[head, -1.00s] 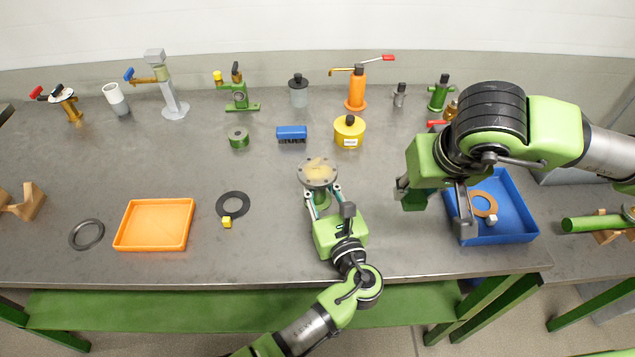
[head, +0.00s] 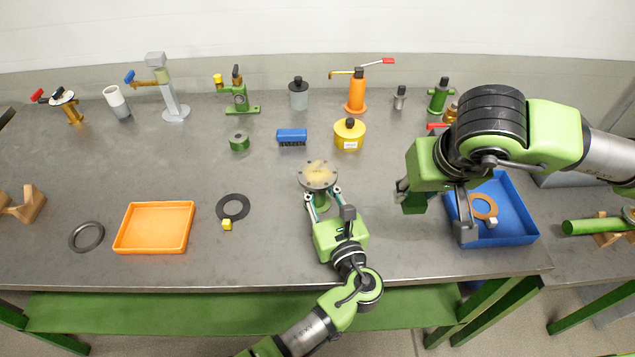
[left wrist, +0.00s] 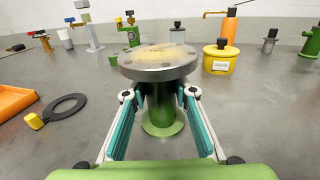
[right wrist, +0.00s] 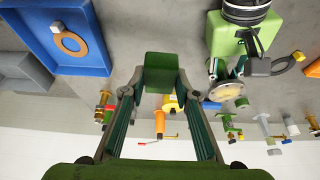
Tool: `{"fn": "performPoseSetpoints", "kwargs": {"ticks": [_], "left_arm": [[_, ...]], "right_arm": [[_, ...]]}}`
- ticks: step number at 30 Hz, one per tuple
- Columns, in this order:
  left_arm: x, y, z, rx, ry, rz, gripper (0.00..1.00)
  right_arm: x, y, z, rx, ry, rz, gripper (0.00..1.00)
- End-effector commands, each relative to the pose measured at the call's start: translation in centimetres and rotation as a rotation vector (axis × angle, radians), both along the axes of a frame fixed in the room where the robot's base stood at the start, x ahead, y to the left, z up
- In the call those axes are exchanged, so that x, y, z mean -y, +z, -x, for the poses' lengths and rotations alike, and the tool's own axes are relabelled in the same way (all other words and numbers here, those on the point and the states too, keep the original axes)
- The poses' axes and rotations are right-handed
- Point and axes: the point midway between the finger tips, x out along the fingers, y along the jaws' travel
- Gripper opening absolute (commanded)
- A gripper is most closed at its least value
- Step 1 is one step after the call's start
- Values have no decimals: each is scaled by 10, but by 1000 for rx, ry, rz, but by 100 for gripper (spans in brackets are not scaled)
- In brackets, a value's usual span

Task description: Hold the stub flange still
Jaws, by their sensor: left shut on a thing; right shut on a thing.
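The stub flange is a grey round flange plate (head: 318,175) with bolt holes on a green pipe stub with a round green foot. It stands upright on the bench, with a patchy tan layer on its top face, also seen in the left wrist view (left wrist: 158,60). My left gripper (head: 322,200) is shut on the green pipe just under the plate, one finger on each side (left wrist: 160,100). My right gripper (head: 435,205) is shut on a dark green block (right wrist: 163,72), held right of the flange and apart from it. The block's far end is hidden.
A blue tray (head: 520,235) with an orange ring sits at right, partly behind my right gripper. A yellow canister (head: 349,134), a blue brush (head: 292,135) and a green roll (head: 239,142) lie behind the flange. A black ring (head: 233,206) and an orange tray (head: 130,238) are at left.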

Motion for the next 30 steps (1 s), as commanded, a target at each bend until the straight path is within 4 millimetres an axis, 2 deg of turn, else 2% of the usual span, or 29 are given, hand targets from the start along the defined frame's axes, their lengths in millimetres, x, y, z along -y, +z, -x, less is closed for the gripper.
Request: {"fn": "performPoseSetpoints", "kwargs": {"ticks": [1, 10, 14, 17, 24, 30], "left_arm": [[-2, -9, 2, -16, 2, -3, 0], [-2, -10, 3, -19, 2, -4, 0], [-2, -11, 3, -19, 2, -5, 0], [-2, -11, 3, -19, 1, -5, 0], [-2, -11, 3, -19, 1, -6, 0], [-2, -11, 3, -19, 2, -6, 0]], "right_arm": [[0, -1, 0, 0, 0, 0, 11], [-2, 0, -2, 0, 0, -1, 11], [-15, 2, -15, -1, 3, -6, 11], [-36, 6, -34, -1, 4, -12, 11], [-106, 21, -81, -2, 5, -14, 11], [-151, 31, -103, 4, 3, -4, 11]]}}
